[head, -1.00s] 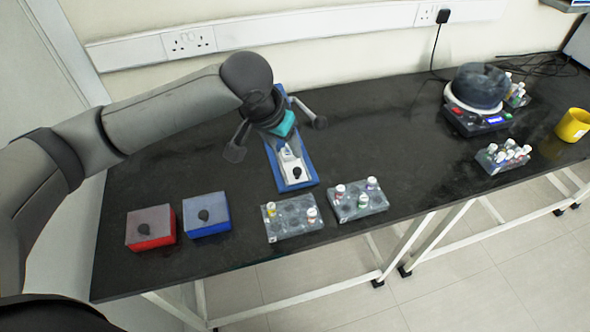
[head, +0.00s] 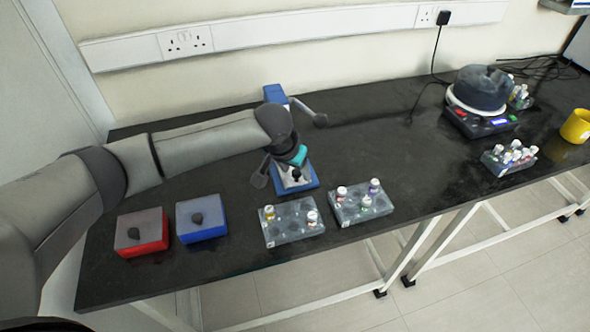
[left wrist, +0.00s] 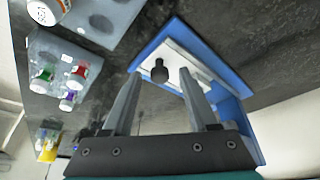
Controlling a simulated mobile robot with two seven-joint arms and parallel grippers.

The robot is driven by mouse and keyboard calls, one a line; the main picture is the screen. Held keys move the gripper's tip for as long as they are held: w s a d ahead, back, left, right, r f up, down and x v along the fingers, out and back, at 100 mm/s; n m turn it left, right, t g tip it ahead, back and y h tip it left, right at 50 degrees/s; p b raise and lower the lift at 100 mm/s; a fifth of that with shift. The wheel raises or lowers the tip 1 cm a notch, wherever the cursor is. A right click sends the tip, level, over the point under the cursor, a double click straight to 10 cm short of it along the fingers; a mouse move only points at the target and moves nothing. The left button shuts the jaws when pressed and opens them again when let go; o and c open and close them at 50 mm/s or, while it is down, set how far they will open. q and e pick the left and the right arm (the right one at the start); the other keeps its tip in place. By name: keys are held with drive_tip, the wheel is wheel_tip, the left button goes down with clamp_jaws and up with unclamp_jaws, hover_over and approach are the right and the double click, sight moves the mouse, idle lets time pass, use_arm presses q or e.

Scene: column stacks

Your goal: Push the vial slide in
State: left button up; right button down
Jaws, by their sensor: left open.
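The vial slide is a white slide (left wrist: 180,68) with a black knob (left wrist: 160,70), set in a blue frame (left wrist: 228,104). In the head view the blue frame (head: 308,178) stands on the black bench, partly hidden by my left arm. My left gripper (head: 294,172) is over the front part of the slide. In the left wrist view the two fingers of my left gripper (left wrist: 158,80) are apart, one on each side of the knob's line. I cannot tell whether they touch the knob. My right gripper is not in view.
A red box (head: 150,240) and a blue box (head: 205,228) stand to the left. A scale-like device (head: 482,122), another rack (head: 500,168) and a yellow cup (head: 577,126) are farther right.

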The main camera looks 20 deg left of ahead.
use_arm(q)
clamp_jaws()
idle(0.4)
idle(1.0)
